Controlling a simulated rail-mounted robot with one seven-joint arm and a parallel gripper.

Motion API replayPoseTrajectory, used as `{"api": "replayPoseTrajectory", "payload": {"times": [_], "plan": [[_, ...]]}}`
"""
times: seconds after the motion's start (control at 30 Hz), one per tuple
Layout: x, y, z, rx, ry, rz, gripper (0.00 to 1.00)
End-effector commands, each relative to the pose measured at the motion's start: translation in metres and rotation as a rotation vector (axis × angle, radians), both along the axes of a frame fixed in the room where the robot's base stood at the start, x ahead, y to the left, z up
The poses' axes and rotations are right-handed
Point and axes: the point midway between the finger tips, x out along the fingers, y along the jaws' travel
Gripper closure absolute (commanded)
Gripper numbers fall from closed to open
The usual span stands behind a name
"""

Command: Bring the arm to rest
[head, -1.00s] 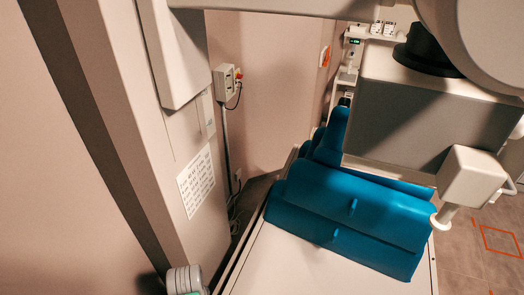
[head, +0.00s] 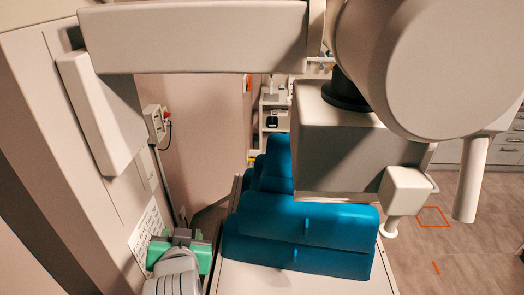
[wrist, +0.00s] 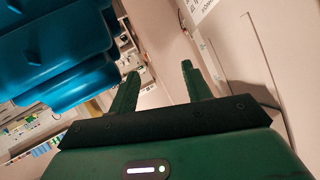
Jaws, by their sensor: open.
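My gripper (head: 180,238) shows at the lower left of the head view, green with dark parts, at the end of my grey arm. In the wrist view its two green fingers (wrist: 160,74) stand apart with nothing between them. The gripper is beside the left edge of the white-topped table (head: 262,280), near the wall column. No held object shows. Most of my arm is below the picture.
Blue cushions (head: 300,228) lie on the table, right of my gripper; they also show in the wrist view (wrist: 60,45). A beam (head: 190,38) crosses above. Floor (head: 450,265) is clear at right.

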Motion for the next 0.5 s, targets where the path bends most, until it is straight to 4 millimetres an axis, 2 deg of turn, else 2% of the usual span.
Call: {"api": "replayPoseTrajectory", "payload": {"times": [0.03,0.1,0.17,0.2,0.3,0.4,0.5], "plan": [[-0.001,-0.019,0.046,0.007,-0.104,-0.019,0.51],[-0.008,-0.045,0.104,0.006,-0.257,-0.045,0.51],[-0.020,-0.068,0.153,0.000,-0.388,-0.073,0.51],[-0.031,-0.083,0.184,-0.006,-0.474,-0.093,0.51],[-0.067,-0.120,0.258,-0.035,-0.686,-0.149,0.51],[-0.109,-0.149,0.315,-0.072,-0.867,-0.205,0.51],[-0.145,-0.169,0.353,-0.103,-0.999,-0.251,0.51]]}}
